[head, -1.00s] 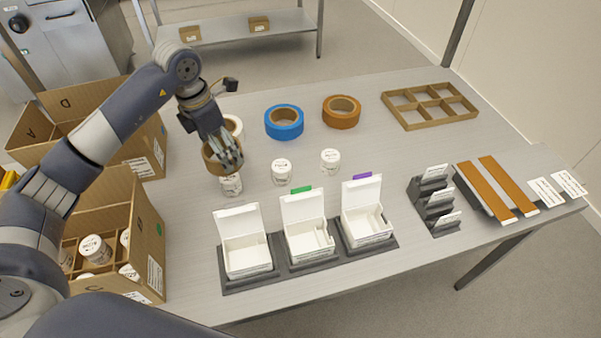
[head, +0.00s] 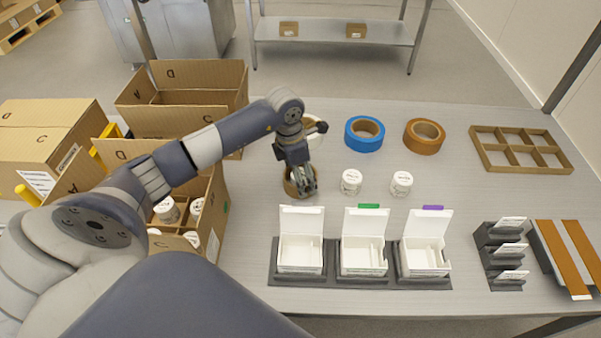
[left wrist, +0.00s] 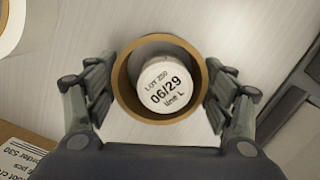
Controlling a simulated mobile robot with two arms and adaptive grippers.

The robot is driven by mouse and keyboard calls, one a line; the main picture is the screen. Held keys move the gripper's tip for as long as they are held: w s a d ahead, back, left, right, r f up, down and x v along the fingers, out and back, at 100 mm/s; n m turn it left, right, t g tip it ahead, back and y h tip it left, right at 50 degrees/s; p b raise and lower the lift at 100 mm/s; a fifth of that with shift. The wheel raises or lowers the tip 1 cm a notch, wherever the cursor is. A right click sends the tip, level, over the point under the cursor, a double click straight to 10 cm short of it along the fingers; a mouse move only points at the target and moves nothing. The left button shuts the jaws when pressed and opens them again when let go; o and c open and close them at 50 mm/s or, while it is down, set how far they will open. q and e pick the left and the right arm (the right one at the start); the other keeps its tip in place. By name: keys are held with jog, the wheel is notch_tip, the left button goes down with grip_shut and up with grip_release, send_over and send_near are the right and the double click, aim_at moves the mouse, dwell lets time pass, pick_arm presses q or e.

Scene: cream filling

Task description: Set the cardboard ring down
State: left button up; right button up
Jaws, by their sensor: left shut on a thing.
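The brown cardboard ring (head: 288,186) is low over the table at the left of the row of small white jars. In the left wrist view the ring (left wrist: 121,88) encircles a white-lidded jar (left wrist: 166,84) marked 06/29, whose lid lies off-centre toward the ring's right side. My left gripper (head: 304,190) is shut on the ring, with a finger on each side of it in the left wrist view (left wrist: 160,92). The head view hides the jar behind ring and fingers. I cannot tell whether the ring touches the table. My right gripper is not in view.
Two white jars (head: 351,182) (head: 401,183) stand to the right. Open white boxes (head: 301,255) sit in a dark tray (head: 283,281) in front. A white roll (head: 315,128), blue tape (head: 365,134) and orange tape (head: 424,136) lie behind. Cardboard cartons stand at the left.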

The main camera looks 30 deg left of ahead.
pick_arm(q)
jog(key=shift+f, duration=0.1)
jog(key=o, duration=0.9)
jog(key=shift+r, duration=0.2)
jog(key=shift+a+r, duration=0.1)
jog(key=shift+r, duration=0.2)
jog(key=r, duration=0.3)
jog(key=s+r+b, duration=0.1)
jog(key=r, duration=0.3)
jog(key=a+r+b, duration=0.1)
jog(key=r, duration=0.3)
jog(key=shift+s+r, duration=0.15)
jog(key=shift+s, duration=0.05)
